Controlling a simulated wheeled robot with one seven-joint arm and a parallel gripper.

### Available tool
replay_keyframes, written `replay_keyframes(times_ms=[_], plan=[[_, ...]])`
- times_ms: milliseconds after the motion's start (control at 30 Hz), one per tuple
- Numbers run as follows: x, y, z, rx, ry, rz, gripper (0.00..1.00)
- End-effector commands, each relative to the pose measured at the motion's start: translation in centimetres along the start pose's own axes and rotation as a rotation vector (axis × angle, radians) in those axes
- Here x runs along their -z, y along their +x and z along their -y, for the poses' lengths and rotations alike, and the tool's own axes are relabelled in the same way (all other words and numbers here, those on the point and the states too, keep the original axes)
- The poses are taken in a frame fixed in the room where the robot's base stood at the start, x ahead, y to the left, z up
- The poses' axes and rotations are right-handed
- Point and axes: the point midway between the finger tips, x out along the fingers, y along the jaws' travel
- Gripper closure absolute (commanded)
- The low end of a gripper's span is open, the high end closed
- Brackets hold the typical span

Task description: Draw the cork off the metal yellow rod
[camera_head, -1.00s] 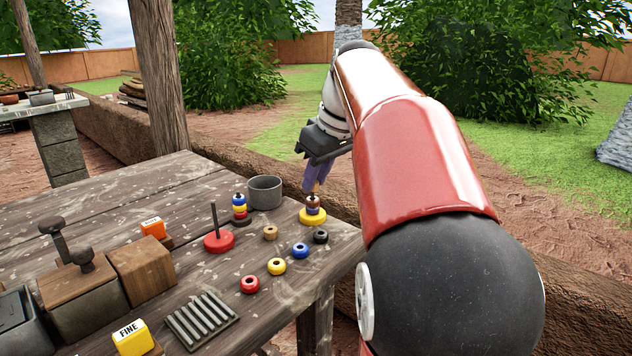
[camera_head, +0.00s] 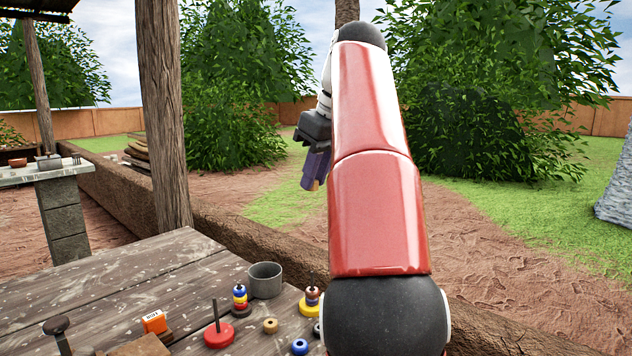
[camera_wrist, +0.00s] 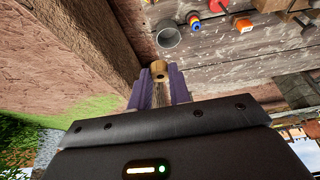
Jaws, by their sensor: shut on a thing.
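My gripper (camera_head: 316,170) is raised well above the table, with its purple fingers shut on a tan cork ring (camera_wrist: 159,71). In the wrist view the cork sits between the fingertips with its hole showing, apart from any rod. The yellow-based rod (camera_head: 308,309) stands at the table's right edge, partly cut off by my arm. A brownish-red ring (camera_head: 312,292) and a blue ring (camera_head: 312,301) are stacked on it.
A grey cup (camera_head: 265,281) stands beside a rod with several coloured rings (camera_head: 240,298). A red-based rod (camera_head: 218,333) is bare. A tan ring (camera_head: 270,325) and a blue ring (camera_head: 300,346) lie loose on the table. A wooden post (camera_head: 164,120) rises behind.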

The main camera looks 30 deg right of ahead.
Motion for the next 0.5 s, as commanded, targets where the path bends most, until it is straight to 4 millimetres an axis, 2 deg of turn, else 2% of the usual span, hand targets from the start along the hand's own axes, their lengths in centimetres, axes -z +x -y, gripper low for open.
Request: replay_keyframes(times_ms=[267, 300, 400, 500], plan=[[0.02, -0.06, 0.00, 0.000, 0.000, 0.001, 1.00], [0.02, -0.06, 0.00, 0.000, 0.000, 0.001, 0.83], [0.02, -0.06, 0.00, 0.000, 0.000, 0.001, 0.95], [0.03, -0.06, 0.00, 0.000, 0.000, 0.001, 0.95]])
